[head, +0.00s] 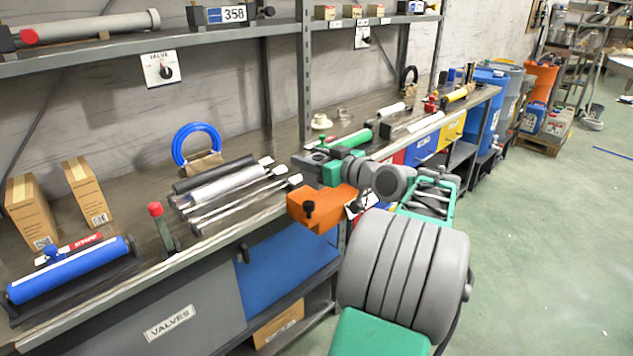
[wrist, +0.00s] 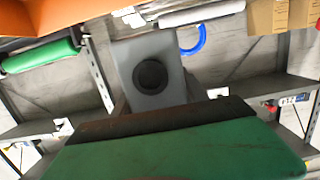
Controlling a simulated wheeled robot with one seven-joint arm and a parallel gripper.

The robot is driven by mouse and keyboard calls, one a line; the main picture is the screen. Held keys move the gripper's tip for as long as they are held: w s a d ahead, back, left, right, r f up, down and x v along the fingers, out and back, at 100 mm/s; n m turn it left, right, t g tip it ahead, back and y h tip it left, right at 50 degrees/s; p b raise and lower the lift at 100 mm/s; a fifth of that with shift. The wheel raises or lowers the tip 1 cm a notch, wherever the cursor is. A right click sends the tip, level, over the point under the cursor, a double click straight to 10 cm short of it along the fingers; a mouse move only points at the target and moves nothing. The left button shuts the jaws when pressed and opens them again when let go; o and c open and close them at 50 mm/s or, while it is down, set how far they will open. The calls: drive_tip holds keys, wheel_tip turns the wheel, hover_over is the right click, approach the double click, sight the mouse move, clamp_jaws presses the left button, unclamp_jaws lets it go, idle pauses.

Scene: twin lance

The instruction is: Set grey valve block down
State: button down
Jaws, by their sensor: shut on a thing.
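The grey valve block (wrist: 150,75) shows in the middle of the wrist view, with a round black opening in its face. Beyond the dark-edged green part (wrist: 180,145) along the bottom of that view, its lower end is hidden. In the head view I cannot clearly make out the block among the gripper parts. Whether it touches the bench is not clear.
A blue ring (head: 181,145) on a stand, several grey and dark rods (head: 228,185), an upright red-topped tool (head: 160,225) and a blue cylinder (head: 68,270) occupy the bench to the left. A green roller (head: 350,139) lies behind the gripper. A shelf (head: 150,48) runs above.

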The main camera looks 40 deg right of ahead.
drive_tip(key=d+f, duration=0.1)
drive_tip(key=f, duration=0.1)
drive_tip(key=w+d+f, duration=0.1)
drive_tip(key=f, duration=0.2)
drive_tip(key=w+d+f, duration=0.1)
drive_tip(key=f, duration=0.2)
drive_tip(key=shift+d, duration=0.1)
drive_tip(key=shift+f+b, duration=0.4)
drive_tip(key=shift+b, duration=0.2)
drive_tip(key=shift+f+b, duration=0.25)
drive_tip(key=shift+b, duration=0.1)
drive_tip(key=c, duration=0.6)
unclamp_jaws()
drive_tip(key=shift+r, duration=0.1)
